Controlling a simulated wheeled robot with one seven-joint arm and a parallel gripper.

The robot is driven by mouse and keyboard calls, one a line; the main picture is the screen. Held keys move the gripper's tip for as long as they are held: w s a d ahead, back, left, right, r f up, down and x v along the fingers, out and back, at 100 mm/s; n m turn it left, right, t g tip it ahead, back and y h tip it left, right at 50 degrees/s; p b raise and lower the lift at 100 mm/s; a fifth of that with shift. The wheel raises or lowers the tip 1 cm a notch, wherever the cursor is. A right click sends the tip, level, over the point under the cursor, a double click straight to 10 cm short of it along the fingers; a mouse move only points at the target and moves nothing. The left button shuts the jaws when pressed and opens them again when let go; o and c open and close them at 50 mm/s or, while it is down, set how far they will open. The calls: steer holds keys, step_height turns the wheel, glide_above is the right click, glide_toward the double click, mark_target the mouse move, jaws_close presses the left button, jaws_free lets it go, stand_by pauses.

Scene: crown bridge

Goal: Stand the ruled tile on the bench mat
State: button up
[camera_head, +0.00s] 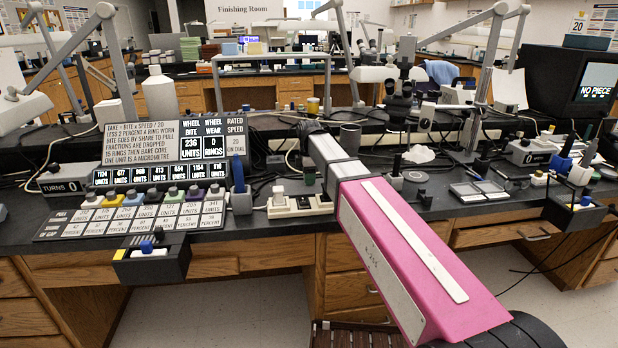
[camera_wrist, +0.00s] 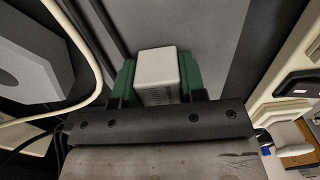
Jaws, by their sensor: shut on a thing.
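In the wrist view my gripper (camera_wrist: 156,78) has its two green-padded fingers closed on either side of a pale grey-white block (camera_wrist: 157,66). Faint fine marks show on the block's near face, so it looks like the ruled tile. A dark grey surface lies beyond it; I cannot tell the gap between them. In the head view my arm reaches forward over the bench, and my gripper (camera_head: 309,130) is a dark shape at its far end. The held block is hidden there. I cannot make out the bench mat for certain in either view.
A labelled sign board (camera_head: 165,122) and a row of coloured keys (camera_head: 150,212) stand left of my arm. A grey cup (camera_head: 350,138) and a microscope (camera_head: 399,108) stand beyond. A monitor (camera_head: 590,82) at right reads "NO PIECE". A pale cable (camera_wrist: 98,75) curves beside the gripper.

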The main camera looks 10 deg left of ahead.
steer(key=shift+f, duration=0.15)
steer(key=o, duration=0.9)
steer(key=shift+o, duration=0.2)
step_height(320, 180, up, 12)
steer(key=shift+r, duration=0.2)
